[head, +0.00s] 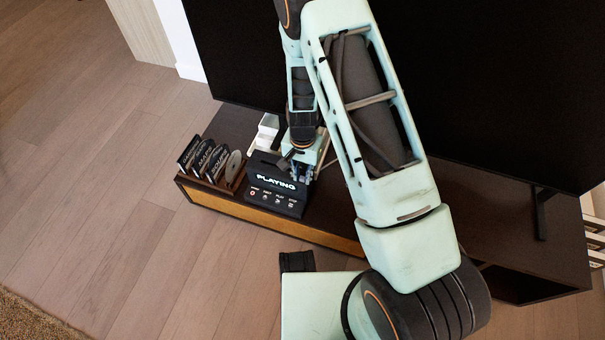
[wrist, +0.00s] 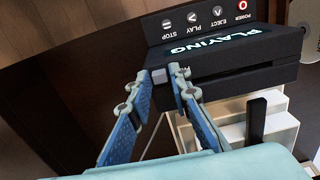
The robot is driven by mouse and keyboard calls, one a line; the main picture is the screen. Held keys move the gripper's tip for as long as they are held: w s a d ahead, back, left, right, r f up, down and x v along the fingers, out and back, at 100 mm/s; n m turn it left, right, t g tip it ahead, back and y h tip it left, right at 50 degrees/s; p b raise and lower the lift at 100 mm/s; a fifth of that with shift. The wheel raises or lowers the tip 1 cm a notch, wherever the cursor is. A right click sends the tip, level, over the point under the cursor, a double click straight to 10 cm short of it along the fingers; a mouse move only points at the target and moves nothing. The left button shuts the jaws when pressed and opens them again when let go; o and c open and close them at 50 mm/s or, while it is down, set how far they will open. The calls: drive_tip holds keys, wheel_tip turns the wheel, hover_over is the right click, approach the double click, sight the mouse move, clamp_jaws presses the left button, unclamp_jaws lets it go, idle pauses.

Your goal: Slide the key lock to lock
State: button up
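The black player box with a lit "PLAYING" display (head: 262,188) sits on the left part of the dark cabinet; it also shows in the wrist view (wrist: 225,62), with its button row at the top. In the wrist view, my gripper (wrist: 163,75) has its two blue fingers at the box's corner, tips slightly apart. A small grey piece (wrist: 159,76) shows between the tips; it may be the key lock, but no label on it is readable. Whether the fingers press on it cannot be told. In the head view my gripper (head: 303,171) is at the box's right side, partly hidden.
A rack of dark cases (head: 203,158) with a disc stands left of the box. A white stepped object (head: 267,130) is behind it. A large black screen (head: 480,80) rises at the back.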

clamp_jaws()
drive_tip(key=shift+w, duration=0.1)
drive_tip(key=shift+w+d, duration=0.25)
drive_tip(key=shift+w, duration=0.4)
drive_tip(key=shift+w+d, duration=0.3)
drive_tip(key=shift+w, duration=0.4)
drive_tip(key=shift+w+d, duration=0.25)
drive_tip(key=shift+w, duration=0.4)
drive_tip(key=shift+o, duration=2.2)
unclamp_jaws()
wheel_tip(320, 180, up, 12)
